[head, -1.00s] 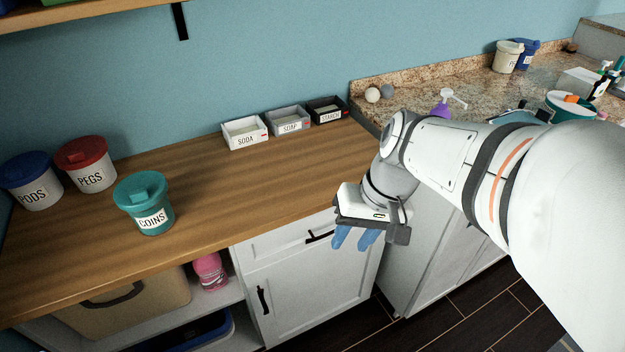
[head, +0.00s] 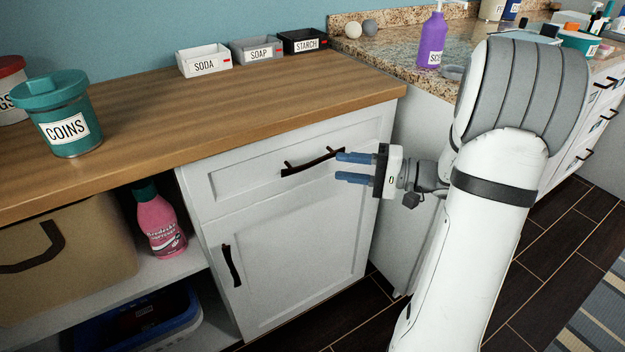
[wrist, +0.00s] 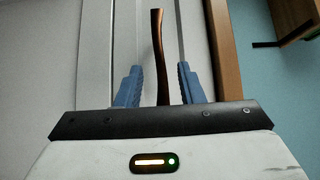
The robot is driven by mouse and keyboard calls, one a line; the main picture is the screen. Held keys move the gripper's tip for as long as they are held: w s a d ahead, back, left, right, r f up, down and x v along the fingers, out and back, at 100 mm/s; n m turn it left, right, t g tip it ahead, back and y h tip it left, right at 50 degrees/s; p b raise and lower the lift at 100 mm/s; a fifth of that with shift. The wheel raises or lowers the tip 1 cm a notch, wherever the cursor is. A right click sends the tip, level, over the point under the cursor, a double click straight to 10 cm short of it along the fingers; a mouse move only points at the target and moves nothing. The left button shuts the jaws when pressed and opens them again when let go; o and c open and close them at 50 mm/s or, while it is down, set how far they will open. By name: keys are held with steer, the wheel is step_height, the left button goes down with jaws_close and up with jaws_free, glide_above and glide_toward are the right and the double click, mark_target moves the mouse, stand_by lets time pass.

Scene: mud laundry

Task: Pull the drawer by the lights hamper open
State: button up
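The white drawer (head: 240,179) sits under the wooden counter, above a white cabinet door, and looks shut. Its dark bar handle (head: 308,163) runs across the front and also shows in the wrist view (wrist: 158,45). My gripper (head: 338,168) is open, its blue fingers pointing left at the right end of the handle. In the wrist view the handle lies between the two spread fingers (wrist: 160,80), with a gap on each side. A tan bin (head: 70,262) stands on the open shelf left of the drawer; no lights label is readable.
The cabinet door (head: 290,250) below has its own dark handle (head: 231,265). A pink bottle (head: 160,225) and a blue basket (head: 150,330) are on the shelves at left. Coins canister (head: 65,115) and small trays (head: 204,60) stand on the counter. Dark floor (head: 360,320) in front is clear.

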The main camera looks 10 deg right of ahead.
mark_target(317, 162)
steer(key=b+x, duration=0.1)
steer(key=x, duration=0.6)
steer(key=shift+w+a, duration=0.1)
steer(key=shift+w, duration=0.2)
steer(key=shift+c, duration=0.5)
jaws_close()
